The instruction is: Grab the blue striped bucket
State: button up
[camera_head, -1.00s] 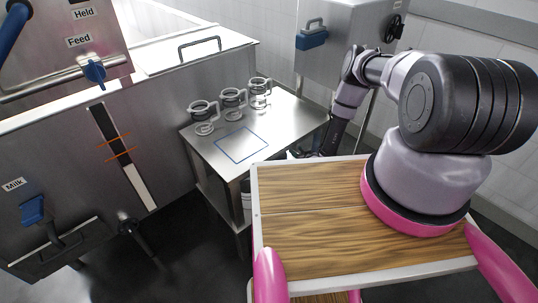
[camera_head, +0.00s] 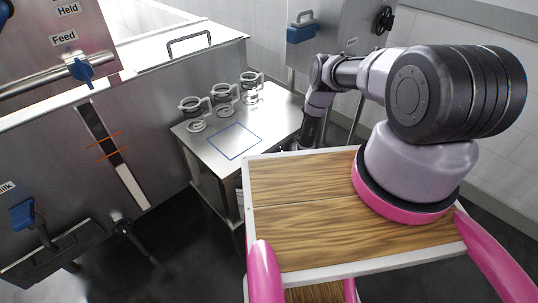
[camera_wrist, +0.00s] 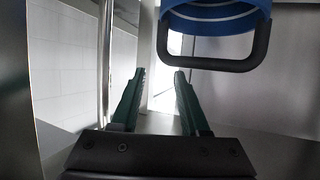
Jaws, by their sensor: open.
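The blue striped bucket (camera_wrist: 215,22) shows in part at the top of the wrist view, with pale stripes on blue and a dark squared handle (camera_wrist: 213,65) on its near side. Its upper part is cut off by the frame edge. My gripper (camera_wrist: 160,75) is open, its two green fingers apart with nothing between them. In the picture the fingers lie below and left of the handle, and I see no contact. In the head view my arm reaches down behind the wooden top, and the gripper and the striped bucket are hidden there.
A steel table (camera_head: 203,153) with a blue outlined square holds several clamp-like metal pieces (camera_head: 223,97). A steel vat (camera_head: 160,110) stands left and a steel cabinet (camera_head: 338,40) behind. Dark floor lies open at lower left.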

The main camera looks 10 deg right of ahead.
grip_shut()
jog(key=shift+s+f, duration=0.2)
dwell(1.2)
